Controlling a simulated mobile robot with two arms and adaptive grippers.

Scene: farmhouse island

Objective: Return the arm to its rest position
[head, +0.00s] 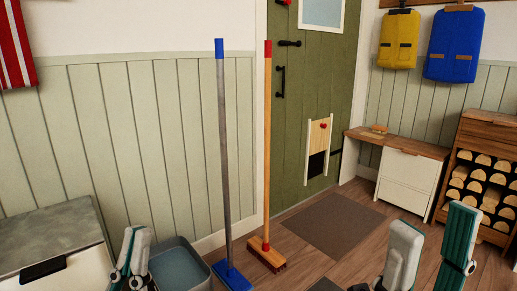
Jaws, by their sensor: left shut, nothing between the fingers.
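My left gripper (135,234) is at the lower left of the head view, pointing up, with its fingers together and nothing between them. It shows in front of the gap between a grey-topped white chest and a grey-blue tub. My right gripper (434,218) is at the lower right, pointing up, with its two fingers apart and nothing seen between them. It shows against the wooden floor (338,252). Most of both arms is outside the picture.
The tub (180,268) and chest (50,237) are at the lower left. A blue-tipped broom (223,150) and a red-tipped broom (267,150) stand upright near the wall. A dark mat (333,223) lies before the green door (335,90). A white cabinet (408,180) and log rack (483,185) stand right.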

